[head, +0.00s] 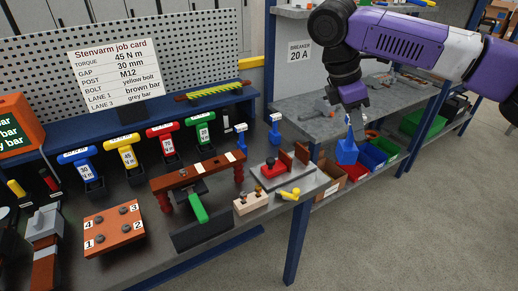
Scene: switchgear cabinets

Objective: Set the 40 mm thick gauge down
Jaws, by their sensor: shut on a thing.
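My gripper (355,122) hangs at the right, pointing down, beyond the right end of the dark workbench. It is shut on a blue gauge (346,152), held in the air by its upper part. No thickness marking on this gauge is readable. Two smaller-looking blue and white gauges stand on the bench, one near the middle (241,136) and one farther right (274,130). Their markings are also too small to read.
A grey plate with a red clamp and brown uprights (301,153) lies at the bench's right end, near a yellow bolt (289,194). Coloured torque tools (162,130) stand along the back. A grey shelf (395,97) and coloured bins (370,157) lie behind the gripper.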

